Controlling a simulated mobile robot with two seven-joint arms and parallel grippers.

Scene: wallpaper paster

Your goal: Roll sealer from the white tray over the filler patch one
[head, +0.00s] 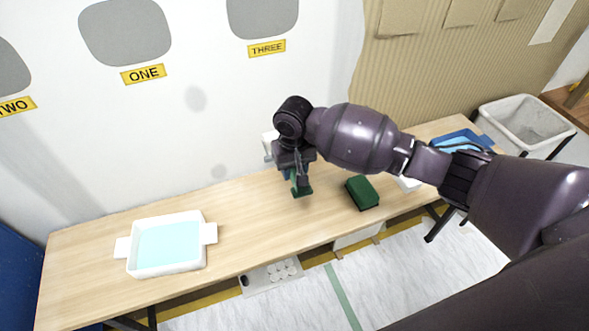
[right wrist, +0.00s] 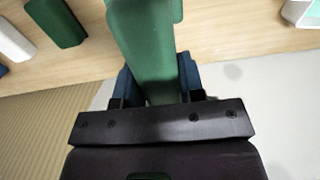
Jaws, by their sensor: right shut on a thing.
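The grey patch (head: 125,32) above the yellow label ONE (head: 143,74) is on the white wall at upper left. The white tray (head: 192,268) holds a flat pale blue layer and stands on the left of the table. My right gripper (head: 297,180) is over the middle of the table, right of the tray, shut on a green tool (head: 303,191). In the right wrist view the green tool (right wrist: 148,45) sits between the blue fingers (right wrist: 158,85); its far end is out of frame, so I cannot tell its full shape. My left gripper is not in view.
A green block (head: 362,192) and a white item (head: 408,183) lie right of the gripper. A blue tray (head: 462,138) is farther right, beside a grey bin (head: 525,125). The wooden table (head: 250,218) is clear between white tray and gripper. Labels TWO (head: 15,107) and THREE (head: 266,48) flank ONE.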

